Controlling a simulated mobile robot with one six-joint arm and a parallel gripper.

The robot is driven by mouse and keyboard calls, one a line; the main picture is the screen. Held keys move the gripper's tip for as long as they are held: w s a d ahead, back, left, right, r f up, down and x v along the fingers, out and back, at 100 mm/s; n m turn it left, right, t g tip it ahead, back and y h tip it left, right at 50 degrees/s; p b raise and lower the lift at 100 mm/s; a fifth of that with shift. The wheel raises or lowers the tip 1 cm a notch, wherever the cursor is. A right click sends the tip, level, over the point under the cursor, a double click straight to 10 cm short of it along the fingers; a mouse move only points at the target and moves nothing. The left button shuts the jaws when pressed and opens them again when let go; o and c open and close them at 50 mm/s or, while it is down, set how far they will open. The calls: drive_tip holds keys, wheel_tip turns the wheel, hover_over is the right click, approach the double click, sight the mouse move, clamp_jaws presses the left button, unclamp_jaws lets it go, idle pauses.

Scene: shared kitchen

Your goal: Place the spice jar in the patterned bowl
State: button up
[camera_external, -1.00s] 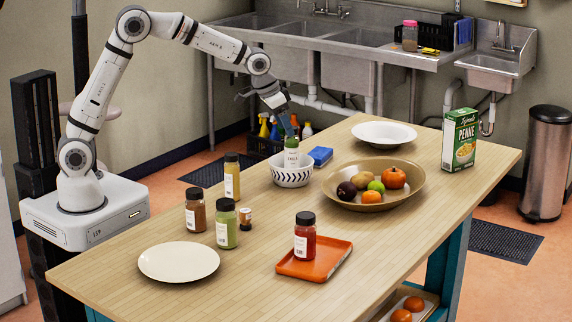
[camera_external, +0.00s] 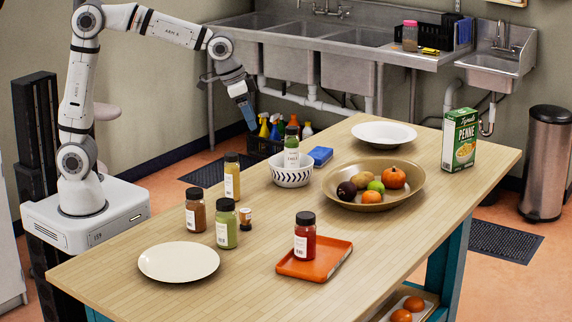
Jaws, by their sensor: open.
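A spice jar (camera_external: 291,153) with a dark lid, white label and green contents stands upright in the patterned bowl (camera_external: 291,178), a white bowl with black marks. Its lower end is hidden by the bowl's rim. My gripper (camera_external: 249,121) is open and empty, pointing down, to the left of the jar and apart from it. Other jars stand on the table: a yellow one (camera_external: 232,178), a brown one (camera_external: 196,212), a green one (camera_external: 226,226), and a red one (camera_external: 305,240) on an orange tray (camera_external: 340,250).
A blue sponge (camera_external: 320,156) lies beside the bowl. A wide fruit bowl (camera_external: 400,200), a white plate (camera_external: 384,134) and a penne box (camera_external: 460,140) stand to the right. A cream plate (camera_external: 179,262) and a small jar (camera_external: 245,219) are at the front left.

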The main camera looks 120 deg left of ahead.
drive_tip(key=s+d+m+h, duration=0.1)
drive_tip(key=s+d+m, duration=0.15)
drive_tip(key=d, duration=0.85)
drive_tip(key=s+d+m+h, duration=0.15)
drive_tip(key=s+d, duration=0.25)
drive_tip(key=d, duration=0.6)
drive_tip(key=s+d+f+m, duration=0.4)
drive_tip(key=s+d+f, duration=0.1)
drive_tip(key=s+d, duration=0.4)
drive_tip(key=shift+s+d, duration=0.15)
drive_tip(key=shift+d, duration=0.15)
